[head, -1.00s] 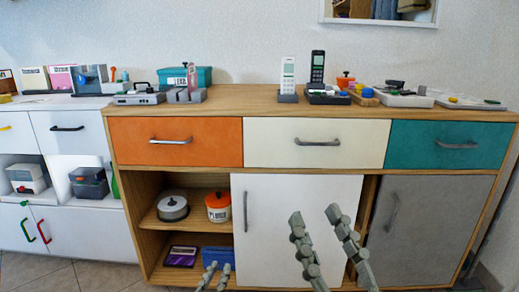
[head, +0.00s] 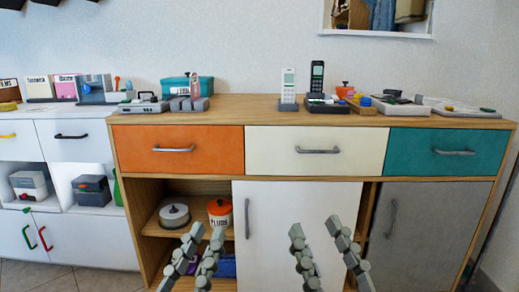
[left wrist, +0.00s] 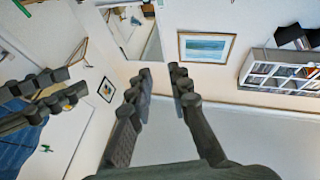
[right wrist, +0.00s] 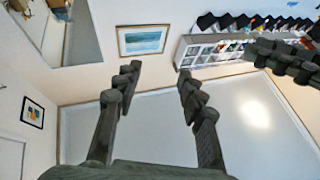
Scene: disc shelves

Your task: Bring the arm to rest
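My left gripper (head: 207,232) is raised in front of the cabinet's lower open shelves in the head view. Its fingers are apart and nothing is between them; the left wrist view also shows this gap (left wrist: 160,70). My right gripper (head: 316,226) is in front of the white sliding door, fingers wider apart and empty. The right wrist view shows the same open fingers (right wrist: 159,70). Both grippers point upward and hold nothing. The arms behind them are mostly hidden below the head view's edge.
The wooden cabinet (head: 270,104) has orange, cream and teal drawers, all shut. The white sliding door (head: 275,205) stands beside open shelves with a disc spindle (head: 174,215) and an orange-lidded tub (head: 220,212). Two handsets (head: 288,85) and several small items stand on top.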

